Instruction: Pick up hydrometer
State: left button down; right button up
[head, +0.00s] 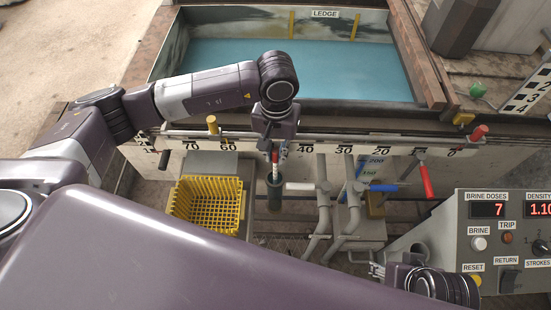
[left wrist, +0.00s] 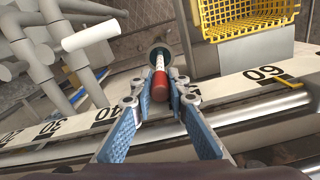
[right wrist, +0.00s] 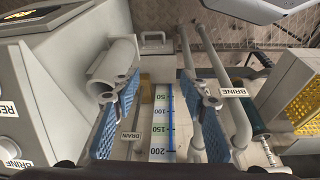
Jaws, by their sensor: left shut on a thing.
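The hydrometer is a slim stick with a red top and a white stem (head: 275,157). In the left wrist view its red end (left wrist: 159,88) points at the camera, and the stem runs to the mouth of a dark green cylinder (left wrist: 160,52). In the head view this cylinder (head: 274,193) stands upright below it; the hydrometer's lower end is hidden. My left gripper (head: 275,146) points down above the cylinder, its blue-padded fingers (left wrist: 161,80) shut on the hydrometer near its top. My right gripper (right wrist: 163,95) is open and empty, by the control panel.
A yellow basket (head: 207,203) stands left of the cylinder. Pipes with a white handle (head: 300,186), a blue handle and a red handle (head: 426,181) are close on the right. A numbered rail (head: 330,149) runs behind, before the water tank (head: 300,70). The control panel (head: 507,235) is at lower right.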

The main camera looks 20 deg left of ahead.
pick_arm(q)
notch_tip(320, 180, up, 16)
jog(key=p, duration=0.2)
jog(key=s+d, duration=0.2)
jog(key=s, duration=0.6)
jog(key=s+d, duration=0.3)
jog(key=s, duration=0.6)
jog(key=shift+s, duration=0.15)
pick_arm(e)
jog(key=s+x, duration=0.1)
jog(key=x, duration=0.5)
jog(key=shift+w+f, duration=0.15)
jog(key=shift+f, duration=0.3)
jog(key=shift+a, duration=0.1)
